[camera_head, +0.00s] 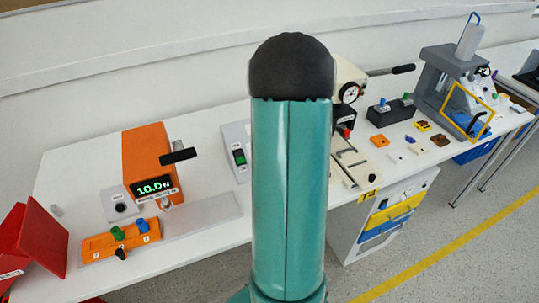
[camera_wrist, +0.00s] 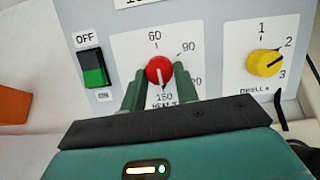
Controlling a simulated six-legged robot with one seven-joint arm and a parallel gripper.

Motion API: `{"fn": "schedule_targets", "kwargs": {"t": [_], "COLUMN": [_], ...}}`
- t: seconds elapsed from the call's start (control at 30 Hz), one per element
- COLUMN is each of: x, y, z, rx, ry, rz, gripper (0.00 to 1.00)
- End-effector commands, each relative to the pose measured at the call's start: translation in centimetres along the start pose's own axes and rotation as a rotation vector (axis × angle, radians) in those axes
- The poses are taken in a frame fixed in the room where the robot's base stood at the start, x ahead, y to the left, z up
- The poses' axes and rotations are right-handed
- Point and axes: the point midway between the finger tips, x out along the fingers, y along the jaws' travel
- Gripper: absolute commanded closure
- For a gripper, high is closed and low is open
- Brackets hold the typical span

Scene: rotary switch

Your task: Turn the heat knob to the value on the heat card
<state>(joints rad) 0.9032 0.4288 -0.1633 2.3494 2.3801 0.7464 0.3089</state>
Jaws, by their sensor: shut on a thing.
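The red heat knob (camera_wrist: 158,70) is on the pale panel face in the wrist view. Its scale shows 60 at the top, 90 at upper right, a partly hidden number at right and 150 at the bottom. A white pointer line on the knob points down, toward 150. My gripper (camera_wrist: 159,84) is shut on the knob, one green finger on each side of it. The fingers cover part of the scale. A white card edge (camera_wrist: 134,2) is cut off at the top, so I cannot read its value. My arm hides the knob in the head view.
A yellow dwell knob (camera_wrist: 265,63) sits right of the heat knob, and a green and black rocker switch (camera_wrist: 92,68) sits left. In the head view, an orange device (camera_head: 148,150) reading 10.0 stands left on the white bench.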

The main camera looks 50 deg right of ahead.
Motion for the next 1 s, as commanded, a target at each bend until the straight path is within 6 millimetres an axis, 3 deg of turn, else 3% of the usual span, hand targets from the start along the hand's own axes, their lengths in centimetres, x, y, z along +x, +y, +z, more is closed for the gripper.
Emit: {"fn": "schedule_targets", "kwargs": {"t": [0.7, 0.73, 0.8, 1.0], "x": [0.04, 0.04, 0.04, 0.03], "y": [0.06, 0.06, 0.07, 0.07], "z": [0.29, 0.28, 0.24, 0.14], "rx": [0.078, 0.078, 0.078, 0.078], "ry": [-0.006, -0.006, -0.005, -0.003], "rz": [-0.024, -0.024, -0.024, -0.024], "gripper": [0.93, 0.64, 0.5, 0.48]}}
